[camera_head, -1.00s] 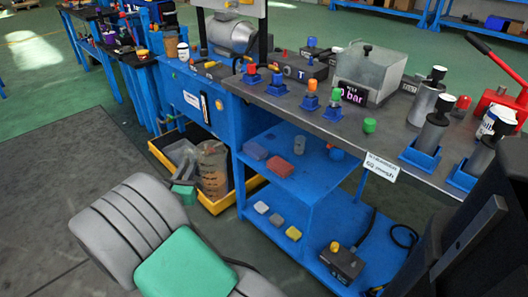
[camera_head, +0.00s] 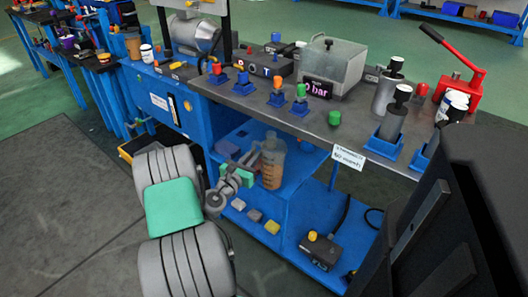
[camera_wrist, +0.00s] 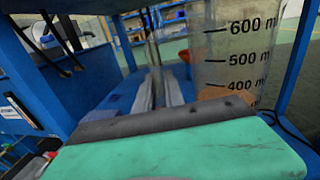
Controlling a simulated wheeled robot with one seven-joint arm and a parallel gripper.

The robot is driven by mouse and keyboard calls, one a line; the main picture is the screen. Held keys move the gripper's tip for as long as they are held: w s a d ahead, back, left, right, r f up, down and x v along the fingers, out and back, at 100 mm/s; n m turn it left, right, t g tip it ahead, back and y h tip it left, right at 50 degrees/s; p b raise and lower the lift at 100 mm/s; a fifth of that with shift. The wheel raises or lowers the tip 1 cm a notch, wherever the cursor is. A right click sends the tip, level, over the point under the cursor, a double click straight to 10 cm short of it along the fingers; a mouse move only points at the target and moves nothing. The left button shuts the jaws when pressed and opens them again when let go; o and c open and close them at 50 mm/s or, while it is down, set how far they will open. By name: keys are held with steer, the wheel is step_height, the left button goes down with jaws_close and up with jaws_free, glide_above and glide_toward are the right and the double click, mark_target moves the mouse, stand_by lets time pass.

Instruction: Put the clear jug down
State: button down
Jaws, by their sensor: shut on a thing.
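The clear jug (camera_head: 272,165) has a measuring scale and holds amber liquid. It is upright at the open middle shelf (camera_head: 312,165) of the blue bench in the head view. My gripper (camera_head: 250,162) is at the jug's left side, shut on it; the grip itself is small in this view. In the wrist view the jug (camera_wrist: 232,45) fills the upper right, with marks from 400 to 600 showing. The fingers (camera_wrist: 160,88) reach toward its left side. The jug's base is hidden in the wrist view, and I cannot tell whether it touches the shelf.
Small boxes (camera_head: 228,147) lie on the shelf left of the jug. Small blocks (camera_head: 254,215) and a black box with a yellow knob (camera_head: 322,250) are on the lower shelf. The benchtop (camera_head: 320,125) above carries valves and cylinders. A yellow-edged tray (camera_head: 126,152) stands on the floor at left.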

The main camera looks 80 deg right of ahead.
steer(key=b+x, duration=0.1)
steer(key=x, duration=0.5)
steer(key=shift+d, duration=0.2)
steer(key=f+b, duration=0.1)
steer(key=f, duration=0.1)
steer(key=f+b, duration=0.1)
steer(key=shift+d+f, duration=0.35)
steer(key=shift+f, duration=0.05)
steer(key=shift+r, duration=0.2)
steer(key=c, duration=1.9)
jaws_free()
steer(key=shift+s+f, duration=0.1)
steer(key=shift+f, duration=0.15)
steer(key=o, duration=0.5)
steer(key=shift+r, duration=0.1)
